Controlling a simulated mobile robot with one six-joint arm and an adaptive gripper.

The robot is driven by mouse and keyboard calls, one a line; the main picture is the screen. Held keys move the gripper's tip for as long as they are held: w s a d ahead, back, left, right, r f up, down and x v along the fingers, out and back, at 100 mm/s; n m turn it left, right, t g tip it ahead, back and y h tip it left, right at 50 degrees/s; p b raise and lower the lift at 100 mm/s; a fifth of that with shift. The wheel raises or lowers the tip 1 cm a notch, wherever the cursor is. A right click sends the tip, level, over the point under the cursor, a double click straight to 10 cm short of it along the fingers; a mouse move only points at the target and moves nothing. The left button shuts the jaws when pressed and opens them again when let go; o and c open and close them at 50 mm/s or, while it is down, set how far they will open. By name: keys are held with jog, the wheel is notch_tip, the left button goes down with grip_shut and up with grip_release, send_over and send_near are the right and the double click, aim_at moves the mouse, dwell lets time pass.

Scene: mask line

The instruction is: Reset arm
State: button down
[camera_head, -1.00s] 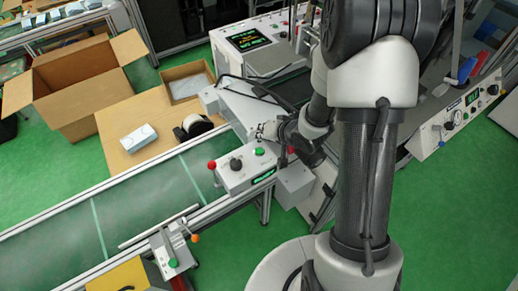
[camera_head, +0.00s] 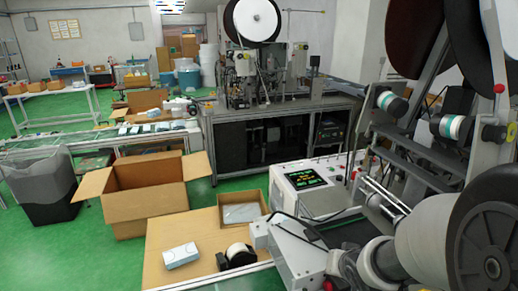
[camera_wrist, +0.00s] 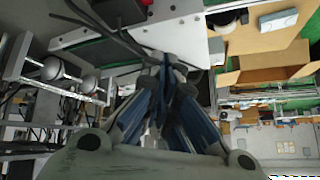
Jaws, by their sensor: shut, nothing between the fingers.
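My gripper (camera_wrist: 166,72) shows in the wrist view with its dark, blue-grey fingers brought together and nothing between them. It is over or near a white machine panel (camera_wrist: 100,38) with a dark box on it; I cannot tell the gap.
An open cardboard box (camera_head: 145,203) stands left of a wooden table with a blue-white pack (camera_head: 181,256) and a shallow tray (camera_head: 241,214). A machine with a screen (camera_head: 308,180) and reels (camera_head: 466,236) crowds the right. Green floor (camera_head: 115,255) is open at left.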

jog(key=s+r+g+h, duration=0.1)
jog(key=s+r, duration=0.8)
jog(key=s+a+r+n+g, duration=0.1)
jog(key=s+a, duration=0.1)
jog(key=s, duration=0.6)
jog(key=s+a+r+n+g+y, duration=0.1)
jog(key=s+a+r+n, duration=0.1)
jog(key=s, duration=0.6)
jog(key=shift+a+r, duration=0.15)
jog(key=shift+a, duration=0.7)
